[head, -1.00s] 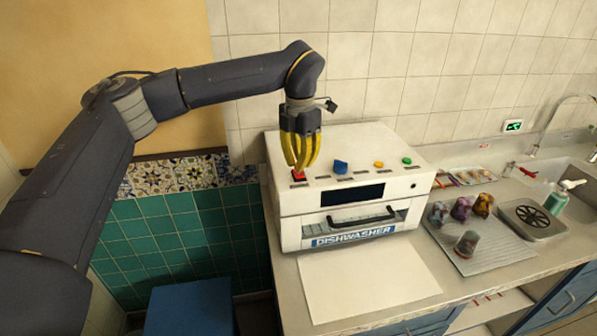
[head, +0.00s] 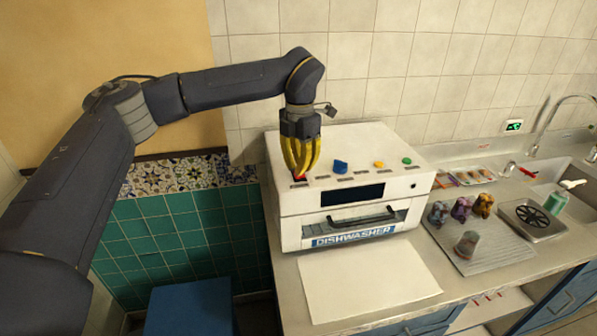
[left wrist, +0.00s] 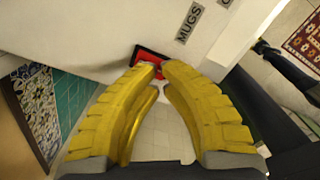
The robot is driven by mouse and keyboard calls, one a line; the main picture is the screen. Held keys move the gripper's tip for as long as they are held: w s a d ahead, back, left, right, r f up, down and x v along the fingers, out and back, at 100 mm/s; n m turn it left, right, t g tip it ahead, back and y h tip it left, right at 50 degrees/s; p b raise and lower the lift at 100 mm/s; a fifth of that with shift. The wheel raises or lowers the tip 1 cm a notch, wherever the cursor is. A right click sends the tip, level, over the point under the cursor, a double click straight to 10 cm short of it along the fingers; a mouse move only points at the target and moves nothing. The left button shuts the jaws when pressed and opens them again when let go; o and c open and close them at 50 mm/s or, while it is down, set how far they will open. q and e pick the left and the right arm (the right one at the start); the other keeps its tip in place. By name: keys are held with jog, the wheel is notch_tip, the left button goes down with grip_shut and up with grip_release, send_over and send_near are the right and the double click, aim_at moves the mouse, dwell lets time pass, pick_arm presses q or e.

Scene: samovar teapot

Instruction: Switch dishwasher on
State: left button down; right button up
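The dishwasher (head: 300,204) is a white box on the counter with a dark display, a black handle and a blue "DISHWASHER" label. A red button (head: 299,179) is at the left of its top panel, mostly covered by my fingertips. My left gripper (head: 300,175) points down at this button, its yellow fingers drawn together with nothing held. In the left wrist view, the fingertips (left wrist: 160,68) are over the red button (left wrist: 147,57) in its black frame and seem to touch it. Whether it is pressed in is hard to tell. My right gripper is not in view.
Blue (head: 340,167), yellow (head: 379,164) and green (head: 407,161) controls are farther right on the panel. A white sheet (head: 365,285) lies in front. The sink is at the far right.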

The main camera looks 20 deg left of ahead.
pick_arm(q)
jog(key=shift+f, duration=1.1)
dwell(0.6)
jog(key=shift+r, duration=3.55)
